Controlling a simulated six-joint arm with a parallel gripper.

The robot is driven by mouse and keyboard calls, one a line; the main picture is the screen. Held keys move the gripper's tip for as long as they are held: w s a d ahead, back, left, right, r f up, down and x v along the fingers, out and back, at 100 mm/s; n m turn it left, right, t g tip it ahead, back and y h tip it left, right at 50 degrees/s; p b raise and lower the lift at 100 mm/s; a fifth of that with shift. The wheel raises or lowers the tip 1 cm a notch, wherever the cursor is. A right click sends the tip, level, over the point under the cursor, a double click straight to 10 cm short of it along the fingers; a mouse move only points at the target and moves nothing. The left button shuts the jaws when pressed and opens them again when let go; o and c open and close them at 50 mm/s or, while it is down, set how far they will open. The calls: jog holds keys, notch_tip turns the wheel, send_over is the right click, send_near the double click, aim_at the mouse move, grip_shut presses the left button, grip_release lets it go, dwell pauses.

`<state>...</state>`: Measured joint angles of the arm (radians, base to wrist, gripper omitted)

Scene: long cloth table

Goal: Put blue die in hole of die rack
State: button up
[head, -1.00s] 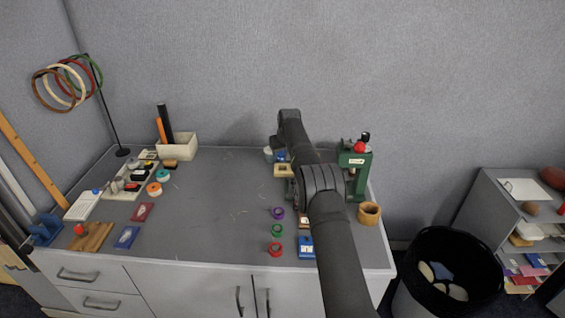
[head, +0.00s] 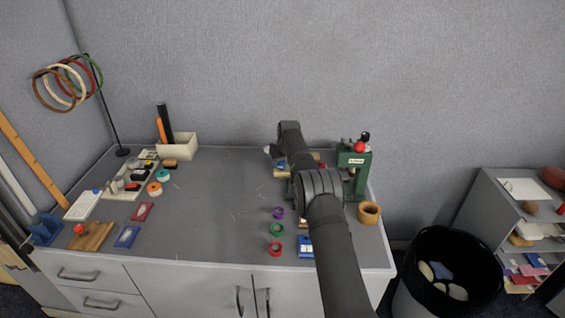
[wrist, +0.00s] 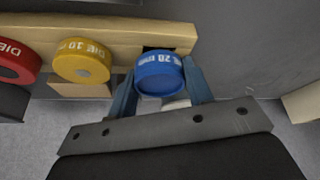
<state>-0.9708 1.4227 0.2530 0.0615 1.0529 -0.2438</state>
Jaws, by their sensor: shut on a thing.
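In the wrist view the blue die (wrist: 160,76), marked DIE 20, is a short round piece held between the two fingers of my gripper (wrist: 161,88). The die rack (wrist: 120,32) is a pale wooden bar just behind it. A dark hole (wrist: 153,49) shows at the rack's right end, right above and behind the blue die, which partly covers it. I cannot tell whether the die has entered the hole. A yellow die (wrist: 82,60) and a red die (wrist: 14,62) sit in the rack to the left. In the head view my arm hides most of the gripper.
A green press (head: 356,172) with a red knob stands right of my arm, with a wooden ring (head: 369,212) before it. The table's middle (head: 215,200) is mostly clear.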

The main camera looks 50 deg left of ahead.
jog(key=o, duration=1.3)
jog(key=shift+s+d+f, duration=0.1)
jog(key=shift+d+f, duration=0.05)
jog(key=shift+f, duration=0.55)
jog(key=shift+s, duration=0.15)
jog(key=shift+s+f, duration=0.1)
jog(key=shift+r, duration=0.4)
jog(key=v, duration=0.8)
jog(key=w+v, duration=0.1)
jog(key=v, duration=0.4)
jog(key=shift+a+r, duration=0.15)
jog(key=shift+a, duration=0.15)
jog(key=x, duration=1.1)
jog(key=shift+a+f, duration=0.1)
jog(key=shift+f, duration=0.1)
jog(key=shift+a+f, duration=0.1)
jog(key=shift+f, duration=0.5)
